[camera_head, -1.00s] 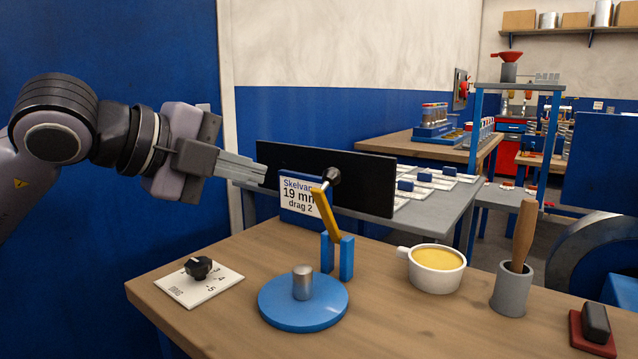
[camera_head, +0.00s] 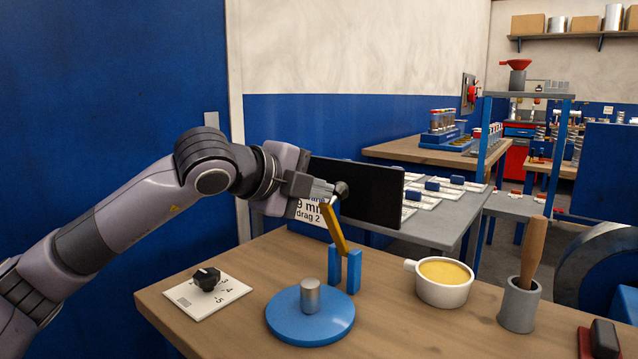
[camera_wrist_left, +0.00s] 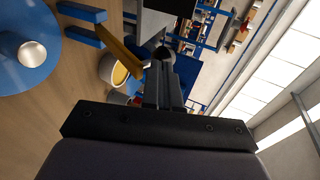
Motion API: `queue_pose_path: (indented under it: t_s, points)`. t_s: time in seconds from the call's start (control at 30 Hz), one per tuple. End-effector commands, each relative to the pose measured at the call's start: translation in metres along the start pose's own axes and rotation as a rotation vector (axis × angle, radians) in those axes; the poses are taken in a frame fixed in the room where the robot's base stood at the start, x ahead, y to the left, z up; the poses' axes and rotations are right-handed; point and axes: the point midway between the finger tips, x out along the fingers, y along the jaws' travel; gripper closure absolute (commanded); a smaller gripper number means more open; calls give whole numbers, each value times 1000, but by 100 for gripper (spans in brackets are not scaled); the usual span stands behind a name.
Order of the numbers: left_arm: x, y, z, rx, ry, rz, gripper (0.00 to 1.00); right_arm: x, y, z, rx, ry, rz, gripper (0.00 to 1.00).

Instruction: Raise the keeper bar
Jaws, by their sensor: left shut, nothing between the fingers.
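The keeper bar is a yellow bar (camera_head: 334,229) hinged between two blue posts (camera_head: 344,269). A blue round base (camera_head: 310,322) with a short metal peg (camera_head: 310,297) is in front of the posts. My right gripper is out of view.
A dark panel (camera_head: 375,193) and a partly hidden label sign (camera_head: 308,217) stand behind the bar. A dial plate (camera_head: 207,297) lies left of the base. A cup of yellow stuff (camera_head: 443,284) and a grey pot with a wooden handle (camera_head: 519,304) stand to the right.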

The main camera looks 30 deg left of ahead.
Motion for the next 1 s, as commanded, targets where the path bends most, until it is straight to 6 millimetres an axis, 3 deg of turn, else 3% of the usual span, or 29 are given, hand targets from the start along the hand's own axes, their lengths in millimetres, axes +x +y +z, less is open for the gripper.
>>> queue_pose_path:
  t_s: [1.0]
  points:
    - [12, -12, 1, -10, 4, 81, 100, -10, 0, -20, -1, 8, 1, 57]
